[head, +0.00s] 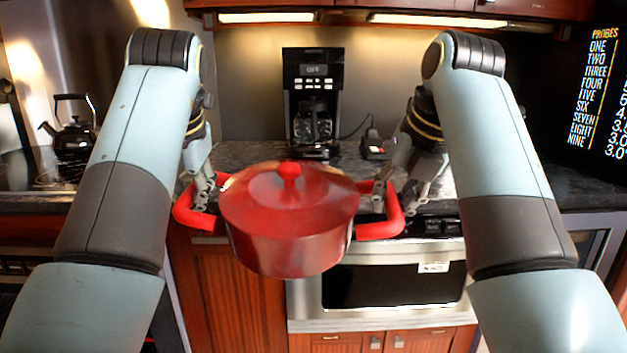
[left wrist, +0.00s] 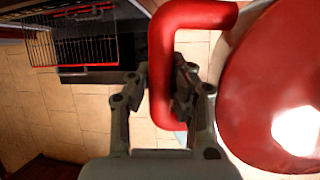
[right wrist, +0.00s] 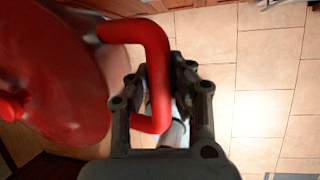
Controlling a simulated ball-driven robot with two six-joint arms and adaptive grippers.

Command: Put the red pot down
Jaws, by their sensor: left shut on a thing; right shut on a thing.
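The red pot (head: 290,235) with its lid and round knob is held up in front of the counter, roughly level, with tile floor beneath it in both wrist views. My left gripper (head: 203,195) is shut on the pot's left handle, which also shows in the left wrist view (left wrist: 162,65). My right gripper (head: 385,195) is shut on the right handle, which also shows in the right wrist view (right wrist: 157,80). Part of the pot shows at the right of the left wrist view (left wrist: 275,85) and at the left of the right wrist view (right wrist: 60,75).
A black coffee maker (head: 312,95) stands on the dark counter (head: 250,155) behind the pot. A kettle (head: 72,130) sits on the stove at left. A microwave drawer (head: 395,285) is built in below the counter. A dark menu board (head: 597,90) is at right.

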